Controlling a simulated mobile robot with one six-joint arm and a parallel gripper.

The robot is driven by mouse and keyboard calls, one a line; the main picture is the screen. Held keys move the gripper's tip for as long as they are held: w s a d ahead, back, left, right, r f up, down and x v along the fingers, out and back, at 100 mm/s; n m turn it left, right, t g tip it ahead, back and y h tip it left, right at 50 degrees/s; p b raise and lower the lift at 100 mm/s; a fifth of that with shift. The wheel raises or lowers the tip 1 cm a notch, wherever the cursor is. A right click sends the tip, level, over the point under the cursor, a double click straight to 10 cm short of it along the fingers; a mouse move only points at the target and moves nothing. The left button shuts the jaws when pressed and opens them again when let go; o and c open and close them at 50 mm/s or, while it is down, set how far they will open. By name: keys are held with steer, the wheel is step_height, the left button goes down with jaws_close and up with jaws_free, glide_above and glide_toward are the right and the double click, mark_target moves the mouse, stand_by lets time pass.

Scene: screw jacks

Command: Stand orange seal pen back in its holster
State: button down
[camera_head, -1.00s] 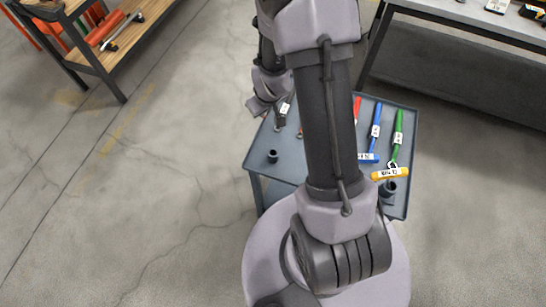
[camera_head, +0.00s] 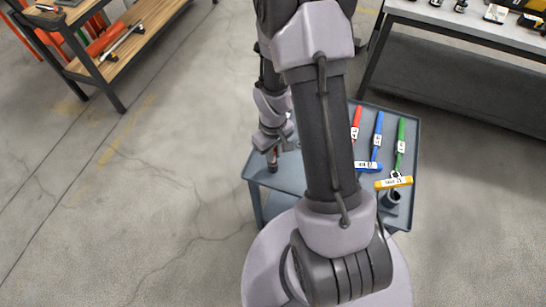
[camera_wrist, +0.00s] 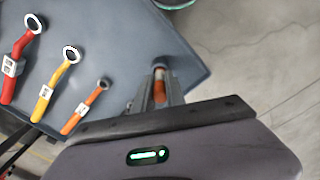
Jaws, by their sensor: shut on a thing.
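My gripper (camera_wrist: 160,88) is shut on the orange seal pen (camera_wrist: 160,91), whose orange body shows between the two fingers in the wrist view. In the head view my gripper (camera_head: 272,153) is low over the left part of the grey cart, with a bit of the pen showing below it. The dark holster (camera_head: 272,167) stands on the cart directly under the pen. The pen looks roughly upright and in line with the holster. I cannot tell how far its lower end is inside.
On the cart (camera_wrist: 112,30) lie red (camera_wrist: 15,62), yellow (camera_wrist: 52,88) and smaller orange (camera_wrist: 86,108) ring-ended tools.

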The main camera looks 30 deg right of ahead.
steer(key=shift+w+f, duration=0.1)
steer(key=shift+f, duration=0.35)
steer(key=shift+r, duration=0.1)
steer(key=c, duration=1.8)
jaws_free()
steer(key=o, duration=0.4)
